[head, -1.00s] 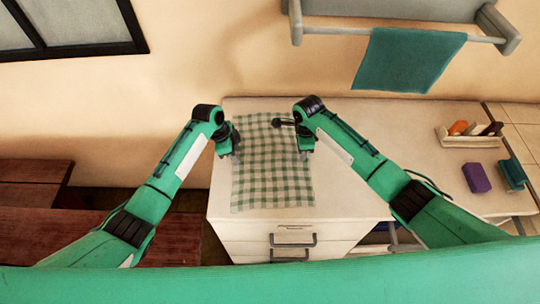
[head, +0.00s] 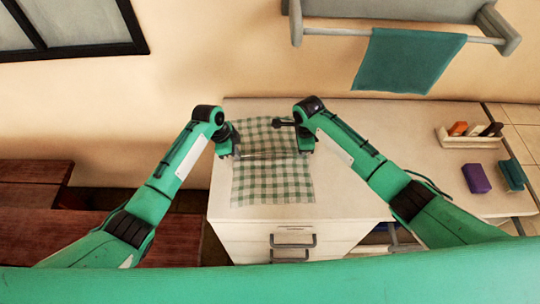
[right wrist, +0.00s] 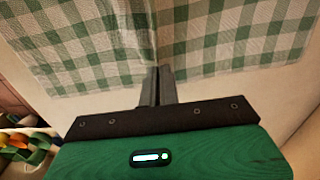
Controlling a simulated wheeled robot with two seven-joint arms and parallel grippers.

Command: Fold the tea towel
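The green-and-white checked tea towel (head: 272,185) lies on the pale cabinet top, with a raised ridge across its middle between my two grippers. My left gripper (head: 231,155) is at the left end of this ridge and appears shut on the towel's left edge. My right gripper (head: 305,151) is at the right end. In the right wrist view its fingers (right wrist: 157,84) are close together on a pinched crease of the towel (right wrist: 225,45), with cloth spreading to both sides. The left fingertips are small in the head view.
A wooden caddy (head: 470,138), a purple block (head: 476,178) and a teal block (head: 512,175) stand at the right. A teal towel (head: 408,60) hangs from a wall rail (head: 350,32). Drawer handles (head: 293,240) face the front. The counter between towel and caddy is partly clear.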

